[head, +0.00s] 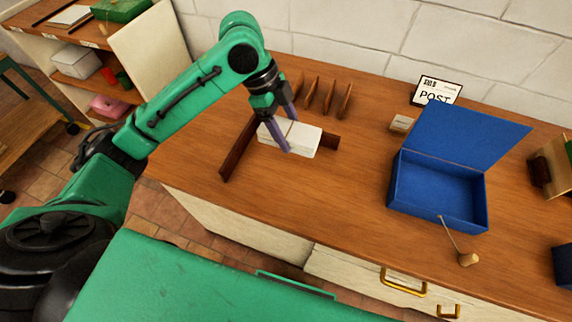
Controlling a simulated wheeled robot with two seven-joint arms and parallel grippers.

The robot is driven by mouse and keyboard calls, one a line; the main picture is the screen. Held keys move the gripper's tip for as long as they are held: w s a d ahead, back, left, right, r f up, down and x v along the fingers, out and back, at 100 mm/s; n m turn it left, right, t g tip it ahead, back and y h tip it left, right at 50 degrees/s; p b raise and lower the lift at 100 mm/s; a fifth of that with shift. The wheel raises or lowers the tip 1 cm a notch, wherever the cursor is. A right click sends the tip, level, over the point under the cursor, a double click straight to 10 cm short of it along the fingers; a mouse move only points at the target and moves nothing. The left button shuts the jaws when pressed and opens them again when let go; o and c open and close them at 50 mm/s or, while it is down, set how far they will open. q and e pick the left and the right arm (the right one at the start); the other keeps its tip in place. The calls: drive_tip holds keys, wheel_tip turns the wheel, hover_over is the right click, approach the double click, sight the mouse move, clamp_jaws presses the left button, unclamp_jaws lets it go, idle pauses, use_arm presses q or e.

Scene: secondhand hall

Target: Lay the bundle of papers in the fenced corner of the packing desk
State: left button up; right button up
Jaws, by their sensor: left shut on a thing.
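The bundle of papers (306,139) is a white stack with a band across it, on or just above the packing desk (330,210); I cannot tell if it touches the wood. My left gripper (286,134) points down with its purple fingers shut on the bundle. The fenced corner has a long dark wooden strip (238,150) left of the bundle and a short strip (330,142) behind it, partly hidden by the papers. The bundle lies in the angle between these strips. My right gripper is not in view.
Upright wooden dividers (328,96) stand behind the corner. The desk in front of the corner is clear. Shelves (80,62) stand at left.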

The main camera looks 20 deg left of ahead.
sight(292, 176)
use_arm(q)
wheel_tip(292, 176, down, 16)
drive_tip(key=shift+w+p, duration=0.1)
drive_tip(key=shift+p, duration=0.75)
drive_tip(key=shift+f, duration=0.1)
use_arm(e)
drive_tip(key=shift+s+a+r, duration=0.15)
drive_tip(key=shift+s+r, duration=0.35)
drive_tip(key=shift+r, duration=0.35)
use_arm(q)
drive_tip(key=o, duration=1.5)
drive_tip(key=shift+c, duration=0.2)
drive_tip(key=b+v, duration=0.1)
drive_tip(key=v, duration=1.1)
drive_tip(key=shift+b, duration=0.3)
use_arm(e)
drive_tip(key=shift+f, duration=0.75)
